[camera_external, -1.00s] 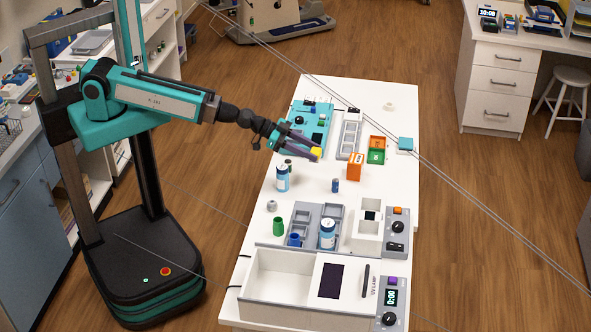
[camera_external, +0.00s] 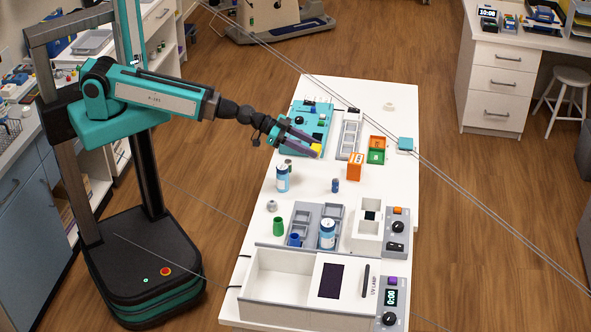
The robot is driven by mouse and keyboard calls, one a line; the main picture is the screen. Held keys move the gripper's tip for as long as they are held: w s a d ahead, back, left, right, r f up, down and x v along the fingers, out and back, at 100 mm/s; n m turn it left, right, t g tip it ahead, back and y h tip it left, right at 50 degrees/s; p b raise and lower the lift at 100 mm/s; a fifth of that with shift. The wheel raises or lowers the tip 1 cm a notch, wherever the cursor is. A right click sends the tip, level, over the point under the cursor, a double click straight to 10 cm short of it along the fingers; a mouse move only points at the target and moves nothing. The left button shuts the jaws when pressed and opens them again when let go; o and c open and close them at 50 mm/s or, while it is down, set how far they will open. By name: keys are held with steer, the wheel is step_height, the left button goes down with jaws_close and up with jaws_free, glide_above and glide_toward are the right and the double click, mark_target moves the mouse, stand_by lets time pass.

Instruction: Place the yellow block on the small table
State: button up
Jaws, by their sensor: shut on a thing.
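My gripper (camera_external: 317,151) is shut on the yellow block (camera_external: 316,148) and holds it over the left side of the long white table (camera_external: 310,180), beside the teal device. The fingers partly hide the block. I cannot tell from this angle how high it is above the surface. No surface is clearly marked as the small table; the long white table is the nearest one.
A teal device (camera_external: 312,115) and a grey tray (camera_external: 349,135) stand at the back. Bare tabletop lies in the middle. A white stool (camera_external: 572,76) stands far right.

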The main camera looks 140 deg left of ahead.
steer(key=shift+w, duration=0.1)
steer(key=shift+w+d, duration=0.2)
steer(key=shift+d, duration=0.05)
steer(key=w+d+r+m+t+h+b, duration=0.25)
steer(key=w+d+r, duration=0.25)
steer(key=w+d, duration=0.7)
steer(key=w+d+r+m+t+h+b, duration=0.1)
steer(key=w+d+r+m+h, duration=0.2)
steer(key=w+d+r, duration=0.55)
steer(key=w+d+r+m+h+b, duration=0.1)
steer(key=w+d+r, duration=0.1)
steer(key=d, duration=1.5)
steer(key=w+d+r+m+h+b, duration=0.1)
steer(key=d+r, duration=0.3)
steer(key=d, duration=1.3)
steer(key=shift+w+r+m+h+b, duration=0.2)
steer(key=shift+w+m+h+b, duration=0.15)
steer(key=shift+w+h+b, duration=0.3)
